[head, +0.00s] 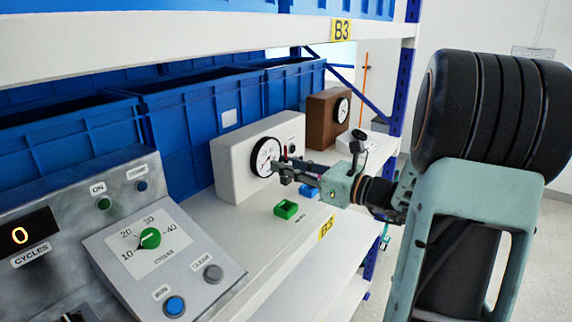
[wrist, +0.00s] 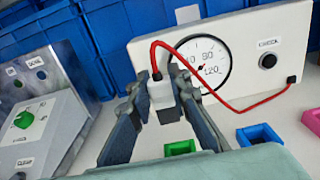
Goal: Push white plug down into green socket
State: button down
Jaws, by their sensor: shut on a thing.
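My gripper (wrist: 163,112) is shut on the white plug (wrist: 160,92), which stands between the fingers in the wrist view. A red cable (wrist: 215,92) runs from the plug's top to the right side of a white box with a gauge. The green socket (wrist: 180,147) sits on the shelf, just right of and below the plug in the wrist view. In the head view the green socket (head: 286,209) lies below and slightly left of my gripper (head: 285,172). The plug is held above the shelf, apart from the socket. In the head view the plug is too small to make out.
A blue socket (wrist: 258,135) and a pink socket (wrist: 312,121) stand right of the green one. The white gauge box (head: 235,165) is behind the gripper. A control panel with a green knob (head: 150,238) is at left. Blue crates (head: 205,125) line the back.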

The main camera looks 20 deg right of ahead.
aim_at(286, 185)
jog(key=shift+f+b, duration=1.7)
jog(key=shift+f, duration=0.95)
jog(key=shift+f+b, duration=0.85)
jog(key=shift+f, duration=0.85)
jog(key=c, duration=1.7)
grip_release()
jog(key=v, duration=1.2)
